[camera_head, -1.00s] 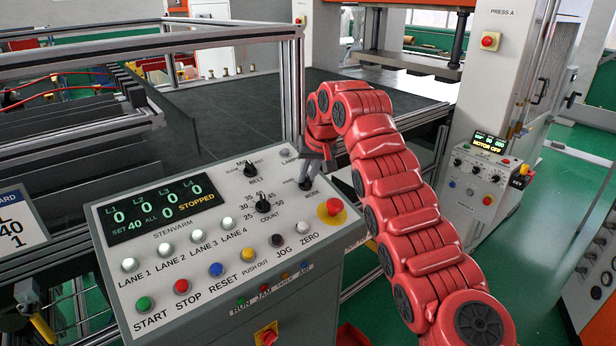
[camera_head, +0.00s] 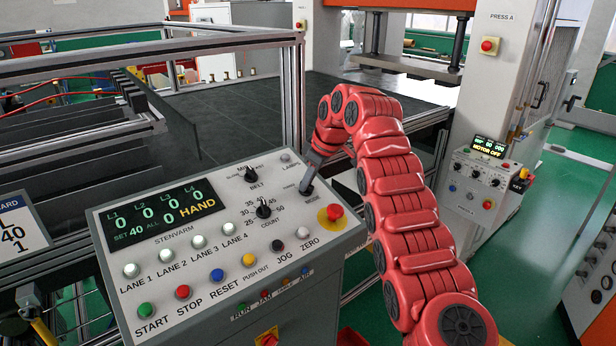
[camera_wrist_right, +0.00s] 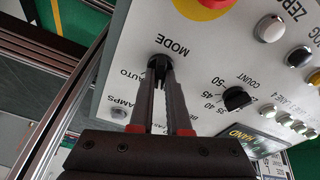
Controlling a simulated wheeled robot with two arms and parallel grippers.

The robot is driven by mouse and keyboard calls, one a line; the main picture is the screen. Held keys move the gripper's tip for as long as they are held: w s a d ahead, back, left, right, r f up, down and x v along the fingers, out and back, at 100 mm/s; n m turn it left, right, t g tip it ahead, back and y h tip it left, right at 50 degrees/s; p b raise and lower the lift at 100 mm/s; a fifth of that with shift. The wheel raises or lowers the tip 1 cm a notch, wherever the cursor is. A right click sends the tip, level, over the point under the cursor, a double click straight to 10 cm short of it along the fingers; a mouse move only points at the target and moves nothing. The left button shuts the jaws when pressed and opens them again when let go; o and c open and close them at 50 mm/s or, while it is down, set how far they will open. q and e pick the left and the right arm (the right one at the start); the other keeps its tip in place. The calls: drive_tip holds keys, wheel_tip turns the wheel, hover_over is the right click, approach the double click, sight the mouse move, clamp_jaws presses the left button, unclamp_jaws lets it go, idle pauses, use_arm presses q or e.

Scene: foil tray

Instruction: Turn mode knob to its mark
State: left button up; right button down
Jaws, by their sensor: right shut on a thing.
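The mode knob (camera_wrist_right: 157,62) is a small black knob on the light panel, beside the word MODE in the right wrist view. My right gripper (camera_wrist_right: 158,72) is shut on it, one finger on each side. In the head view my right gripper (camera_head: 308,184) reaches down to the panel's upper right corner and mostly hides the knob. The control panel (camera_head: 225,205) has a black display (camera_head: 160,211) that reads HAND in yellow. The knob's pointer and its exact angle are hard to see between the fingers. My left gripper is not in view.
The count knob (camera_head: 264,209) and belt knob (camera_head: 251,174) stand left of my gripper. A red emergency button (camera_head: 334,212) on a yellow base is close below it. Rows of coloured buttons fill the panel's front. A metal frame post (camera_head: 292,100) rises behind.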

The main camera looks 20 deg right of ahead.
drive_tip(key=shift+n+p, duration=0.65)
drive_tip(key=shift+n, duration=0.55)
drive_tip(key=c, duration=0.9)
unclamp_jaws()
